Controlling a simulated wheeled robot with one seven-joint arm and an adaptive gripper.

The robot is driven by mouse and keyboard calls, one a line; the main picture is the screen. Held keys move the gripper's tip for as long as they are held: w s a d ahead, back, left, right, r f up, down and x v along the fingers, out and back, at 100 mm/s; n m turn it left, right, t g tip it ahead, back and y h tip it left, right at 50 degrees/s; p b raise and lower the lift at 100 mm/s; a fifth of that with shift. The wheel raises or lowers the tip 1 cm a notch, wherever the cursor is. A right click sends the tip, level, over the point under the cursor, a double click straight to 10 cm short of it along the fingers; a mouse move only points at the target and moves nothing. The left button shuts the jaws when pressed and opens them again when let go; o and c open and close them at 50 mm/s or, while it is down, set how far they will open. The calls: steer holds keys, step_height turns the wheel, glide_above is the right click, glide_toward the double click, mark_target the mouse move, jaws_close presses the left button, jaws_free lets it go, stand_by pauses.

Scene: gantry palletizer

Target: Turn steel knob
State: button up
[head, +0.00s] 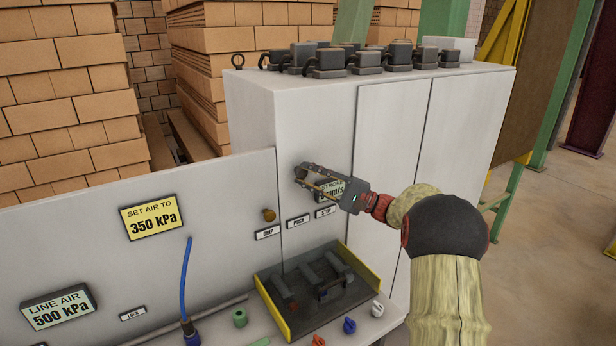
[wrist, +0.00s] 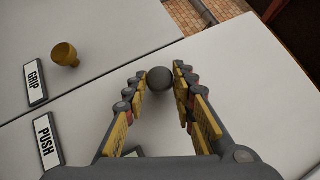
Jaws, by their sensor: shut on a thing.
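The steel knob (wrist: 160,79) is a round grey ball on the pale cabinet front, seen in the wrist view between my fingertips. My gripper (head: 304,173) reaches left across the cabinet front in the head view, its fingers shut on the knob from both sides. In the head view the knob is mostly hidden by the fingertips. A label reading PUSH (head: 298,220) is on the panel below it, and it also shows in the wrist view (wrist: 48,141).
A brass knob (head: 269,215) stands out above the GRIP label (head: 267,232), left of my gripper. A display reading STROKE (head: 329,188) is partly hidden behind my gripper. A black tray with yellow edges (head: 277,313) lies below. A blue hose (head: 186,280) rises at left.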

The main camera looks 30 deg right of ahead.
steer(key=o, duration=1.1)
steer(key=shift+c, duration=0.2)
steer(key=shift+o, duration=0.4)
steer(key=v, duration=1.2)
